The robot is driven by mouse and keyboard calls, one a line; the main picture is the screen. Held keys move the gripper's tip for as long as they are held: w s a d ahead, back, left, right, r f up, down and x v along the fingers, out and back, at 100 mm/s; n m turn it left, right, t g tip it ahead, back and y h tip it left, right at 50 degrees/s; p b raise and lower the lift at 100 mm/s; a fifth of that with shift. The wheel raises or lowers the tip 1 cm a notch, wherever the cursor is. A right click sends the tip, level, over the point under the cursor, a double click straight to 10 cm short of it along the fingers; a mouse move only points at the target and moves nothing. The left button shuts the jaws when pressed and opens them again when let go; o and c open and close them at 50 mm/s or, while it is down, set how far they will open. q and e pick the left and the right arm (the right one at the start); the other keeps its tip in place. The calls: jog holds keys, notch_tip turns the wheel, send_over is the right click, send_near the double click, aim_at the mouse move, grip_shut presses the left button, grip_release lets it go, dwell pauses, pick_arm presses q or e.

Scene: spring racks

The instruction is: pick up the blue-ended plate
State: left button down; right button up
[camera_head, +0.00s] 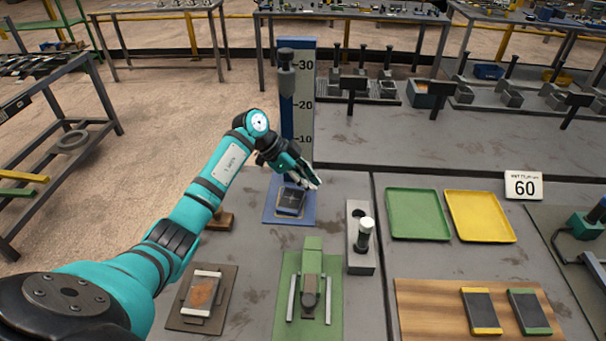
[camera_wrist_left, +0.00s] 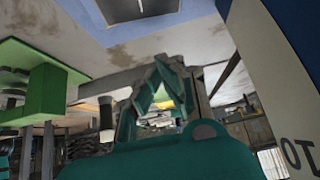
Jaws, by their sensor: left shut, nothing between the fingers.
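My left gripper (camera_head: 303,179) is shut and empty, just above and beside the blue base of the tall height gauge. A dark square plate or pad (camera_head: 290,201) lies on that blue base, close below the fingers; I cannot tell whether its ends are blue. In the left wrist view the gripper (camera_wrist_left: 163,95) fills the middle, and a dark square with a pale rim (camera_wrist_left: 135,6) shows at the top edge. On the wooden board lie a yellow-ended plate (camera_head: 481,309) and a green-ended plate (camera_head: 531,311). My right gripper is out of view.
The height gauge (camera_head: 306,90) stands right behind the gripper. A green press fixture (camera_head: 312,270), a grey block with a white-topped post (camera_head: 361,255) and a brown-faced plate on a pad (camera_head: 201,291) stand nearer. Green (camera_head: 417,192) and yellow (camera_head: 482,197) trays are empty.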

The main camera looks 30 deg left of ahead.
aim_at(292, 200)
pick_arm(q)
jog(key=x, duration=0.6)
jog(key=shift+w+r+p, duration=0.1)
jog(key=shift+p, duration=0.2)
jog(key=a, duration=0.1)
jog(key=s+a, duration=0.1)
jog(key=a+p, duration=0.1)
jog(key=shift+s+a+r, duration=0.1)
jog(key=shift+s+a, duration=0.05)
jog(key=shift+s, duration=0.15)
jog(key=shift+s+a, duration=0.15)
jog(key=shift+a, duration=0.2)
jog(key=shift+d, duration=0.1)
